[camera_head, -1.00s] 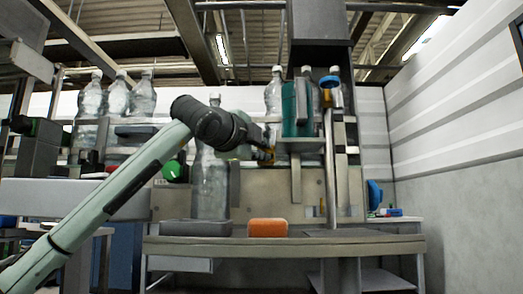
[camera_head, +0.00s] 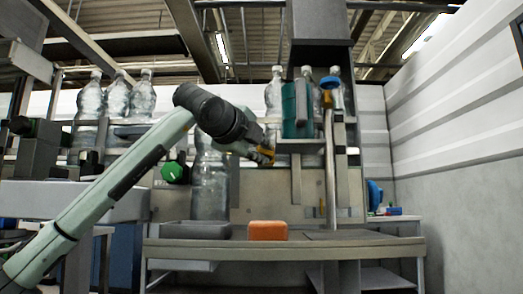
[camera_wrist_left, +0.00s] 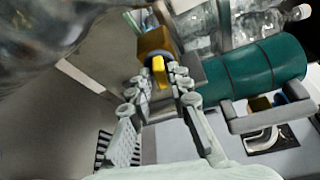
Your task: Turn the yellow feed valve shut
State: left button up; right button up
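The yellow feed valve shows in the left wrist view as a short yellow handle (camera_wrist_left: 159,71) on a brown-orange block (camera_wrist_left: 154,42). In the head view only a small yellow-orange patch (camera_head: 265,156) of it shows, at my left gripper's tip. My left gripper (camera_head: 262,153) reaches it from the left, tilted slightly down to the right. In the left wrist view the two fingertips (camera_wrist_left: 159,84) stand on either side of the handle, which lies between them. Whether the pads press on it is unclear. My right gripper is in neither view.
A teal cylinder (camera_wrist_left: 255,72) is close beside the valve; it also shows in the head view (camera_head: 296,110). Clear bottles (camera_head: 209,185) stand left of and behind the gripper. An orange block (camera_head: 267,230) and a grey tray (camera_head: 197,230) are on the bench (camera_head: 330,248) below.

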pick_arm(q)
jog(key=shift+o, duration=0.8)
jog(key=v, duration=1.2)
